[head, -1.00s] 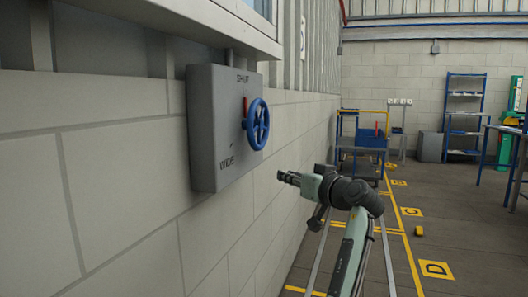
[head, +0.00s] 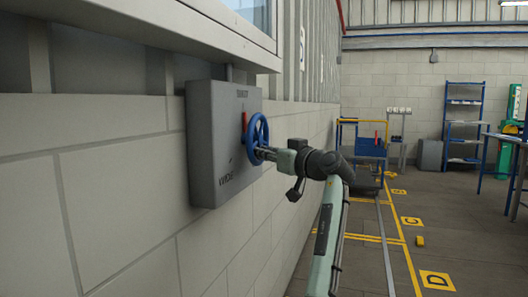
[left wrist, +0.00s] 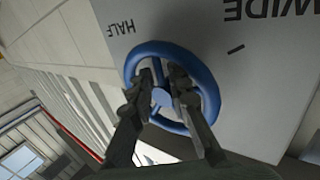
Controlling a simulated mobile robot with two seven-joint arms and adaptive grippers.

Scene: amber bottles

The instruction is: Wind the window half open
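A grey box (head: 212,150) is fixed to the block wall, with a blue handwheel (head: 254,136) on its face. The handwheel also shows in the left wrist view (left wrist: 211,92). A red pointer (head: 244,122) stands upright beside the wheel, below a label at the box top that reads like SHUT. The labels HALF (left wrist: 121,27) and WIDE (left wrist: 246,9) show upside down in the left wrist view. My left gripper (head: 264,153) is at the wheel, its fingers parted on either side of the hub (left wrist: 162,97). I cannot tell whether they touch it. My right gripper is out of view.
The window (head: 250,12) with its sill is above the box, only partly in view. A blue trolley (head: 362,150) stands farther along the wall. The floor beside the wall has yellow lines and is mostly clear. A blue shelf rack (head: 464,122) stands at the back.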

